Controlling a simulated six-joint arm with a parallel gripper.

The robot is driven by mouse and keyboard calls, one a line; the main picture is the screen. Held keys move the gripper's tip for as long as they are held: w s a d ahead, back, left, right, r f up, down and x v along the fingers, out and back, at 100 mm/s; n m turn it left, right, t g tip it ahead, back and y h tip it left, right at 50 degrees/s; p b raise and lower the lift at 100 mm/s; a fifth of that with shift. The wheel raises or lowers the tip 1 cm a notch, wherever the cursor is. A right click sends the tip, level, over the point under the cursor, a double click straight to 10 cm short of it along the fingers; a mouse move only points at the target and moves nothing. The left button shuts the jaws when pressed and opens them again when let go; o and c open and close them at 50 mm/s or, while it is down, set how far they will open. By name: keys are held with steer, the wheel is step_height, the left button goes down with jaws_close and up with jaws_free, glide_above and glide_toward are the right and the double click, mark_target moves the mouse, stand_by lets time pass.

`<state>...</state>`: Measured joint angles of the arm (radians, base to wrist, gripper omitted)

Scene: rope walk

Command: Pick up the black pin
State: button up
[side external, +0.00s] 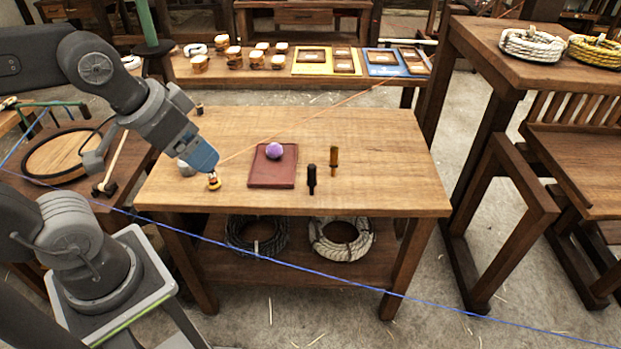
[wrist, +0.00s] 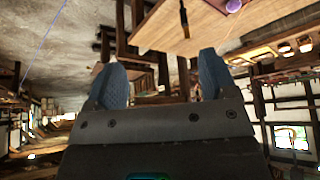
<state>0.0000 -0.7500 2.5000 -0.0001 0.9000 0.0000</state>
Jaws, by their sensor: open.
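The black pin (side external: 312,180) stands upright on the wooden table (side external: 390,188), near its front edge, right of the dark red tray (side external: 272,182).
A brown pin (side external: 334,160) stands close behind and right of the black pin. A purple ball (side external: 274,151) sits on the tray. A small yellow-and-dark object (side external: 214,182) is just below my fingertips; contact is unclear. The table's right part is clear.

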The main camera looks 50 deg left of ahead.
steer(key=shift+c, duration=0.3)
steer(key=c, duration=0.3)
stand_by(0.3)
